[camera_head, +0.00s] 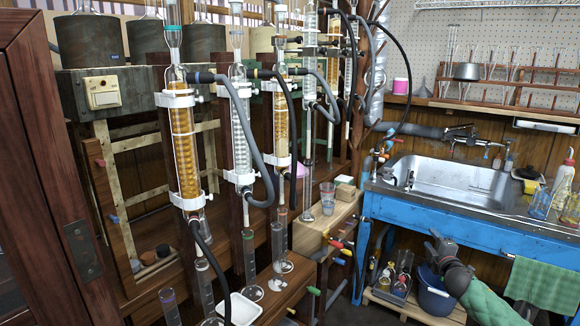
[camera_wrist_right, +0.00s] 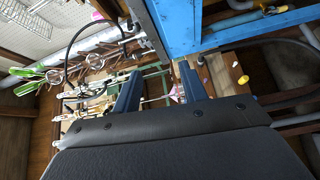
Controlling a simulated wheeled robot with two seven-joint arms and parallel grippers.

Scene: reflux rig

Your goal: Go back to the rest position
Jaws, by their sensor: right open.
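My right gripper (camera_head: 434,240) is at the lower right of the head view, in front of the blue sink bench and above the low shelf. My forearm behind it runs to the lower right corner. In the right wrist view the two dark blue fingers (camera_wrist_right: 160,72) stand apart, with nothing held between them. My left gripper is not in the head view. The reflux rig's glass columns (camera_head: 183,140) stand upright in white clamps at left and centre, well away from my right gripper. Grey hoses (camera_head: 262,150) hang from them.
The blue sink bench (camera_head: 400,212) with a steel sink (camera_head: 450,182) is behind my right arm. A green cloth (camera_head: 545,284) hangs from its front. A dark blue bucket (camera_head: 434,292) and bottles stand on the low shelf. A glass beaker (camera_head: 328,198) stands on the wooden ledge.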

